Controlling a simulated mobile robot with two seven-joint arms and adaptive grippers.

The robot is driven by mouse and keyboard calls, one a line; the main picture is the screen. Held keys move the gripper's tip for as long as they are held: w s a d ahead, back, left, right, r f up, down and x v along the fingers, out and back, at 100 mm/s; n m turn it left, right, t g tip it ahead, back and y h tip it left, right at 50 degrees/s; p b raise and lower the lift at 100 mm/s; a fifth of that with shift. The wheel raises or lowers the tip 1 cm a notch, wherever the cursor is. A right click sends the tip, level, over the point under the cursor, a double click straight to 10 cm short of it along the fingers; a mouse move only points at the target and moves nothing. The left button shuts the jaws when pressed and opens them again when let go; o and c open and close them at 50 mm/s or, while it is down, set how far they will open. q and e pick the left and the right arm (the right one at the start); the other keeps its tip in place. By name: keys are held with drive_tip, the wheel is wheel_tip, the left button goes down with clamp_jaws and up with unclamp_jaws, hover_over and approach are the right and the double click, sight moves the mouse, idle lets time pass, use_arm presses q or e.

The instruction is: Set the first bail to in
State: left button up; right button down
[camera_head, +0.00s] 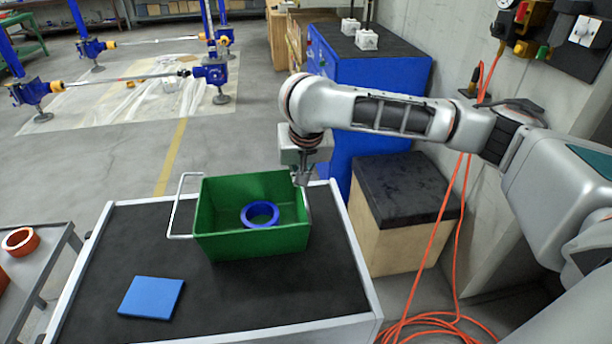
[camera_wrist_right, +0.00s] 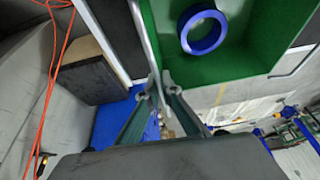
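A green bin (camera_head: 250,240) stands on the dark-topped cart, with a blue ring (camera_head: 262,214) lying inside it. A pale wire bail (camera_head: 181,205) sticks out to the left of the bin, outside its rim. A second bail is at the bin's right side, mostly hidden in the head view; its bar (camera_wrist_right: 147,42) shows in the right wrist view along the green wall. My right gripper (camera_head: 303,181) is at the bin's right back corner. In the wrist view its fingertips (camera_wrist_right: 159,86) are close together with the bar between them. My left gripper is out of view.
A blue flat block (camera_head: 152,297) lies on the cart top (camera_head: 215,300). A black-topped wooden box (camera_head: 404,190) and blue cabinet (camera_head: 385,75) stand right and behind. An orange hose (camera_head: 455,210) hangs at the right. A side table with an orange ring (camera_head: 18,241) is at left.

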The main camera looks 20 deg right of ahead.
drive_tip(key=shift+w+a+f+n+g+h, duration=0.15)
drive_tip(key=shift+a+f+n+g+h, duration=0.4)
drive_tip(key=shift+h, duration=1.4)
drive_tip(key=shift+w+a+f+n+g+h, duration=0.15)
drive_tip(key=shift+a+f+n+h, duration=0.4)
drive_tip(key=shift+h, duration=1.45)
drive_tip(key=shift+w+a+f+n+g+h, duration=0.25)
drive_tip(key=shift+a+f+h, duration=0.5)
drive_tip(key=shift+h, duration=1.2)
drive_tip(key=shift+s, duration=0.1)
drive_tip(key=c, duration=2.2)
unclamp_jaws()
drive_tip(key=shift+c, duration=0.2)
drive_tip(key=shift+r, duration=0.1)
wheel_tip(320, 180, up, 10)
